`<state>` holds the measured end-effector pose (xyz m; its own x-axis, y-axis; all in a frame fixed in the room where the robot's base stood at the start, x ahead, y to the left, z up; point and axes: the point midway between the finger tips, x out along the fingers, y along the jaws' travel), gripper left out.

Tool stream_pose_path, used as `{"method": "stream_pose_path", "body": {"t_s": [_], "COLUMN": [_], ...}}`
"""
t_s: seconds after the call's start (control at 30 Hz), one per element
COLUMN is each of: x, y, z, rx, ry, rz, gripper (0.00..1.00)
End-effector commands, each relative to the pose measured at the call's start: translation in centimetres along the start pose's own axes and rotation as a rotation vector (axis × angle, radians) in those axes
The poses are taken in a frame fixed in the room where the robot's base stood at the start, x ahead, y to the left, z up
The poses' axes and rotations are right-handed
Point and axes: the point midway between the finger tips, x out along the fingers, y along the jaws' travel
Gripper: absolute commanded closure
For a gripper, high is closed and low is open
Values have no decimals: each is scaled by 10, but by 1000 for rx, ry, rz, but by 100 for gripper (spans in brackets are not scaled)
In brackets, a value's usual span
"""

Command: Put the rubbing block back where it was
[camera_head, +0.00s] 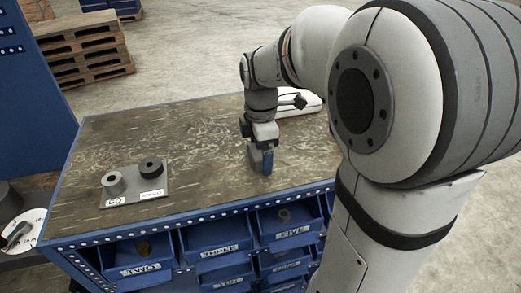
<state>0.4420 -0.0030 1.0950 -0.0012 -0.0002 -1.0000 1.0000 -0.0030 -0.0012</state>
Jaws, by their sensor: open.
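My gripper (262,150) points down over the right-centre part of the workbench top (140,120), near its front edge. A small blue and grey block (267,162), which looks like the rubbing block, is directly below and between the jaws. It seems to stand on the bench top. The jaws are open around or just above it; the exact gap is too small to tell. My arm hides part of the bench to the right.
A grey plate (148,200) with a light and a dark cylinder and labels, one reading GO, lies at the left. A pale flat object (300,106) lies behind my gripper. Labelled blue bins (216,246) sit below the front edge. The bench's left middle is clear.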

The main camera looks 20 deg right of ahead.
Motion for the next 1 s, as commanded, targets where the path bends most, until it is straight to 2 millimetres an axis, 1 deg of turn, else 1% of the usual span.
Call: {"method": "stream_pose_path", "body": {"t_s": [0.17,0.4,0.5,0.6,0.7,0.77,0.83,0.93,1.0], "x": [-25,-78,-96,-110,-117,-119,-118,-107,-96], "y": [1,1,0,1,0,-2,-8,-24,-40], "z": [0,0,0,-1,-1,-1,-1,-1,-1], "rx": [-1,-1,-1,-1,0,18,73,238,403], "ry": [0,0,0,0,0,0,0,5,14], "rz": [7,6,4,3,1,4,14,42,69], "gripper": [15,15,15,15,15,15,15,15,15]}}
